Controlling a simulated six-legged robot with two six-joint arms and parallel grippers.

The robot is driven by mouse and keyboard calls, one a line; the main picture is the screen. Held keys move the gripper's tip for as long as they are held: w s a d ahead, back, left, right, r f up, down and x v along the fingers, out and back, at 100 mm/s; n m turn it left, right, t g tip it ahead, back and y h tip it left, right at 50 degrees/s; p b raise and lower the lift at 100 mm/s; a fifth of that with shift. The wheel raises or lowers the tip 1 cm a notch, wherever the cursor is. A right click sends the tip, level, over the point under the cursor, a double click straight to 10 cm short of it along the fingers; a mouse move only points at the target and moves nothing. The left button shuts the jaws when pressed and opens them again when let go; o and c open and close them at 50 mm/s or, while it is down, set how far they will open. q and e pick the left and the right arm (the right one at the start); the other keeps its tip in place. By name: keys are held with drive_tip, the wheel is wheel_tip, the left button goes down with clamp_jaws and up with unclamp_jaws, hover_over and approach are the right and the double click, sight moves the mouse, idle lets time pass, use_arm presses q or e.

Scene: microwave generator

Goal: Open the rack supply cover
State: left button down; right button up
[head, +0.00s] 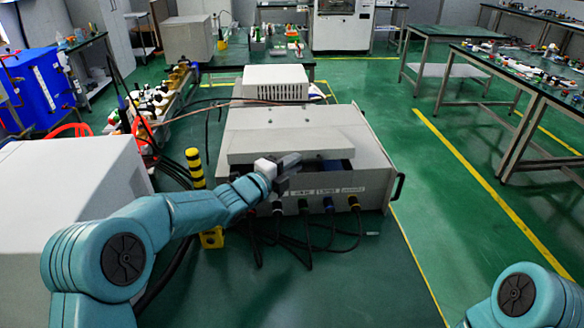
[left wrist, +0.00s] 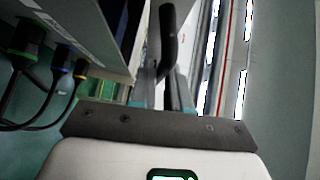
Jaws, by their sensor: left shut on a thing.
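The rack supply (head: 375,185) is a low grey metal box on the dark green table, with cables plugged into its labelled front panel. Its cover (head: 285,143) is a pale flat plate on top, with its front edge raised over a dark opening (head: 335,163). My left gripper (head: 291,161) is at the cover's front edge and shut on it. The grip itself is partly hidden. In the left wrist view the fingers (left wrist: 163,92) show beside a black curved bar (left wrist: 169,35); I cannot tell how the bar meets them. My right gripper is out of view.
Cables (head: 308,235) hang in front of the box. A black handle (head: 399,190) sticks out at its right end. A yellow-black post (head: 195,168) and a large white box (head: 70,185) stand at left. A pale vented unit (head: 275,82) is behind.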

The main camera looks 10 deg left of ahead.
use_arm(q)
drive_tip(key=w+r+p, duration=0.3)
drive_tip(key=r+p, duration=0.6)
drive_tip(key=shift+w+a+r+n+g+y, duration=0.3)
drive_tip(key=shift+w+a+r+n, duration=0.05)
drive_tip(key=shift+a+r+n, duration=0.05)
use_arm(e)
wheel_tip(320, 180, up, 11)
